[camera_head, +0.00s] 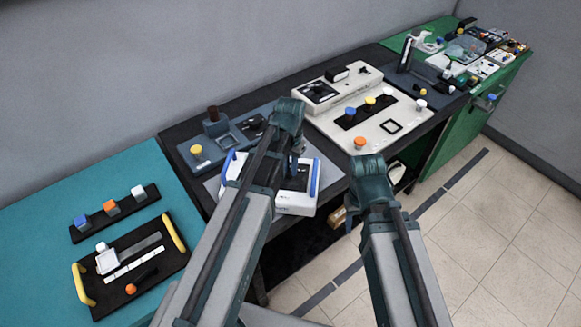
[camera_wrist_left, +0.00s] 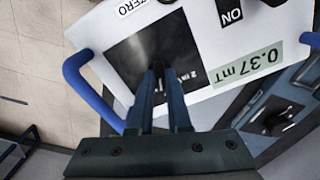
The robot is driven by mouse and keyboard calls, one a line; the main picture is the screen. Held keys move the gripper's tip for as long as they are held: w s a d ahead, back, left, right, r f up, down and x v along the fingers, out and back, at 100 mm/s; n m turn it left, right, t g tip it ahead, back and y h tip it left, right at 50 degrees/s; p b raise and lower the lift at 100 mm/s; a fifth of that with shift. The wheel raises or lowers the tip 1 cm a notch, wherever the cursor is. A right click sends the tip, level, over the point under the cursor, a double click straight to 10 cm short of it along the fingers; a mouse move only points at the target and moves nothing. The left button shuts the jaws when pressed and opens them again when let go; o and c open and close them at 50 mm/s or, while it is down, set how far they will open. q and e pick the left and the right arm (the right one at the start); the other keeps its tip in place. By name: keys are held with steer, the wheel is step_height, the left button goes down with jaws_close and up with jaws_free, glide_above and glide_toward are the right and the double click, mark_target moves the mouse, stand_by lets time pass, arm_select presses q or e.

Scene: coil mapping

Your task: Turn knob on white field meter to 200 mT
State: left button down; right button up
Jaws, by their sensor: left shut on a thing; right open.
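The white field meter (camera_head: 293,204) with blue side handles lies on the dark bench, partly behind my left arm. It also shows in the left wrist view (camera_wrist_left: 198,25), with a dark square panel, ZERO and ON labels and a display (camera_wrist_left: 248,64) reading 0.37 mT. My left gripper (camera_head: 293,168) is over the dark panel; its fingertips (camera_wrist_left: 158,68) are close together, shut on the knob, which they mostly hide. A label starting with "2 m" shows beside the fingertips. My right gripper (camera_head: 357,213) is open and empty, in front of the bench, away from the meter.
A large cream device (camera_head: 345,122) with colored knobs stands right of the meter, near my right gripper. A blue-grey fixture (camera_head: 225,142) is behind-left. A black tray (camera_head: 150,275) with yellow handles lies on the teal table. Clutter fills the green table (camera_head: 455,120).

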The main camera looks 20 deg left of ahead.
arm_select(q)
steer(key=shift+m, duration=2.2)
steer(key=c, duration=0.9)
jaws_free()
steer(key=shift+o, duration=0.2)
steer(key=shift+r, duration=0.15)
step_height(320, 180, up, 14)
steer(key=p, duration=1.4)
steer(key=shift+f, duration=0.2)
